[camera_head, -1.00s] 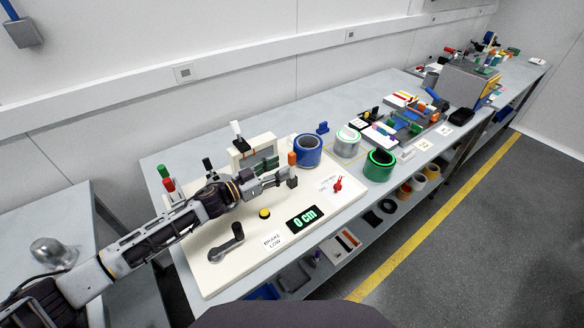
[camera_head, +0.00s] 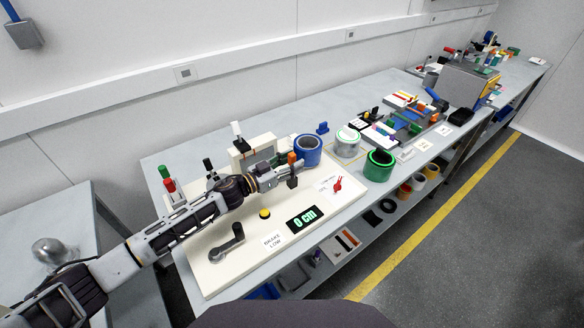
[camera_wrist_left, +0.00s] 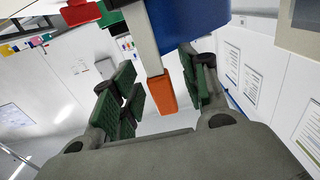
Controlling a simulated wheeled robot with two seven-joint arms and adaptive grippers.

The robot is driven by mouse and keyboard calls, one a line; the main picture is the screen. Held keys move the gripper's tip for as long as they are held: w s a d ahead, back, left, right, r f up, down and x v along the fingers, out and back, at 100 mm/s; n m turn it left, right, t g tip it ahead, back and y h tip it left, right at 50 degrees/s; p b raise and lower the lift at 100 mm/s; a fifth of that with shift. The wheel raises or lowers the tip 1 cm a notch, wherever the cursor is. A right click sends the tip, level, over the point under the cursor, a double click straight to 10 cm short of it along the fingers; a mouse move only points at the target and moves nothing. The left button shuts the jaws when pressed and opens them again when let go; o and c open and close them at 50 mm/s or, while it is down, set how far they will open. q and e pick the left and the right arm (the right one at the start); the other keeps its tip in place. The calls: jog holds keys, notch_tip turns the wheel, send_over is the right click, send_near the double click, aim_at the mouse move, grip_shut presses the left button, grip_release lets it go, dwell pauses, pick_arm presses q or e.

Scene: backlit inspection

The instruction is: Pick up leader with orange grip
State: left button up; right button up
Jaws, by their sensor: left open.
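The leader with the orange grip (camera_head: 292,157) is in the head view at the far right end of my left arm. In the left wrist view its orange grip (camera_wrist_left: 162,92) tops a pale stem and shows between the two green-padded fingers. My left gripper (camera_head: 285,173) is open around the leader, with a visible gap to the finger on the right; contact on the other side is unclear. The fingers also show in the left wrist view (camera_wrist_left: 160,90). The gripper partly hides the leader's lower part in the head view. My right gripper is not in view.
A cream panel (camera_head: 215,272) bears a black crank (camera_head: 229,243), a yellow button (camera_head: 265,213), a "0 cm" display (camera_head: 304,218) and a red switch (camera_head: 337,185). Red and green-topped posts stand at left.

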pick_arm(q)
jog(key=shift+w+d, duration=0.15)
jog(key=shift+d, duration=0.05)
jog(key=shift+c, duration=0.3)
grip_shut()
